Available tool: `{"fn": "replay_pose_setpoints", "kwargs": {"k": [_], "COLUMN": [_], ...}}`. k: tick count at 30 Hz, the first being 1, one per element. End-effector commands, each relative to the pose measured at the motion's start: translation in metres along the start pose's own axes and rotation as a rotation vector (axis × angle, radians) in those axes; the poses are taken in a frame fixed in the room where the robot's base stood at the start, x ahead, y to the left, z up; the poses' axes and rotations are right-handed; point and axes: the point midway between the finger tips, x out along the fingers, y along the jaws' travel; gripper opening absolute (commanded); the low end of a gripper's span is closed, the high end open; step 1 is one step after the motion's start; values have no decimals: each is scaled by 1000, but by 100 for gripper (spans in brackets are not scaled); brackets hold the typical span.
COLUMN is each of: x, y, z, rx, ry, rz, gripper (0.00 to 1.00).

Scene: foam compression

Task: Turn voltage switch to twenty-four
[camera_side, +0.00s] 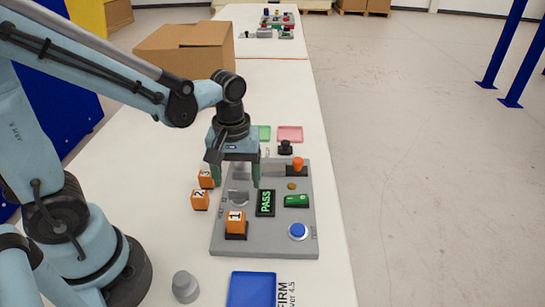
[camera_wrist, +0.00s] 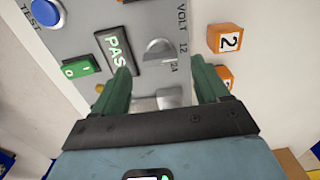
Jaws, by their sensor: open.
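The voltage switch, a round grey knob (camera_side: 238,198), sits on the left part of the grey panel (camera_side: 272,245). A second light grey part (camera_wrist: 170,97) shows between the fingers.
The panel carries a PASS display (camera_side: 265,203), a green switch (camera_side: 297,201), a blue button (camera_side: 298,231), an orange-topped lever (camera_side: 298,165) and orange cube 1 (camera_side: 235,221). Cubes 2 (camera_side: 200,201) and 3 (camera_side: 206,178) stand left of it. A blue tray (camera_side: 251,290) lies in front.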

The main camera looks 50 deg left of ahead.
Motion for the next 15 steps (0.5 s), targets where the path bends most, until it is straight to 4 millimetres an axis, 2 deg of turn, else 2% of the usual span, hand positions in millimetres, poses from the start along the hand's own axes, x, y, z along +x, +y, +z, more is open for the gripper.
{"fn": "replay_pose_setpoints", "kwargs": {"k": [6, 15], "x": [21, 30], "y": [0, 0], "z": [0, 0], "rx": [0, 0], "ry": [0, 0], "rz": [0, 0], "gripper": [74, 74]}}
